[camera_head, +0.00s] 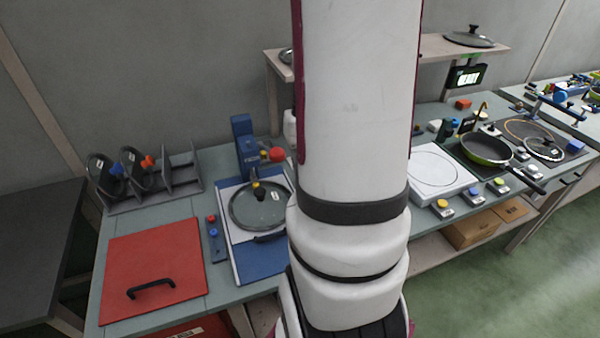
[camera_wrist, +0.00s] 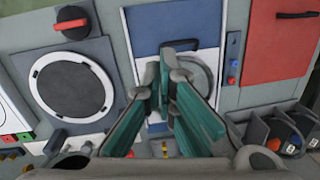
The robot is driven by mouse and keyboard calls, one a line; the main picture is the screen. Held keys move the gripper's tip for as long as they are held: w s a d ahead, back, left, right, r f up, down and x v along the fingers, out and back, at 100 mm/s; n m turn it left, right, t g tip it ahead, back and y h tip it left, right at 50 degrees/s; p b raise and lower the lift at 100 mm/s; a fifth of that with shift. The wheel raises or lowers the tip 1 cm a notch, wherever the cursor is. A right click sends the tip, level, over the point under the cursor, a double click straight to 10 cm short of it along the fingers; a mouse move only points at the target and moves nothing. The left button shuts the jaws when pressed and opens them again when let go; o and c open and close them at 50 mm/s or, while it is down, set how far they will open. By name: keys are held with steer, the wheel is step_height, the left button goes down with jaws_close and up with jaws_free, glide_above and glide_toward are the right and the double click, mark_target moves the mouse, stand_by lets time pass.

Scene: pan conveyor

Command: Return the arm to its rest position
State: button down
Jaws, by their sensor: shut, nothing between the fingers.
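My gripper (camera_wrist: 174,66) shows in the wrist view, pointing down over the bench, with its teal-sided fingers shut and empty. Behind the fingertips is the blue and white board (camera_wrist: 203,20) with a glass lid (camera_wrist: 203,75) on it, partly hidden by the fingers. In the head view my white arm fills the middle and hides part of the bench. My gripper is not visible there. The lid (camera_head: 270,212) lies on the board (camera_head: 250,268) left of my arm.
A red panel (camera_head: 150,255) with a black handle is at front left, beside a rack (camera_head: 175,178) holding lids. Right of my arm are a white plate unit (camera_head: 432,172), a pan (camera_head: 485,148) and several buttons. A raised shelf (camera_head: 440,48) bears another lid (camera_head: 470,38).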

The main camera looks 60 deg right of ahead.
stand_by(0.8)
steer(key=w+a+r+n+t+h, duration=0.1)
steer(key=w+a+r+n, duration=0.2)
steer(key=w+a+r, duration=0.3)
steer(key=s+a+r+n+t, duration=0.2)
steer(key=a+r, duration=0.4)
steer(key=a, duration=0.4)
steer(key=s+a+r+n+t, duration=0.2)
steer(key=a+r, duration=0.3)
steer(key=a, duration=0.4)
steer(key=shift+s+a+r+n, duration=0.25)
steer(key=shift+a+r+n, duration=0.15)
steer(key=shift+n, duration=0.5)
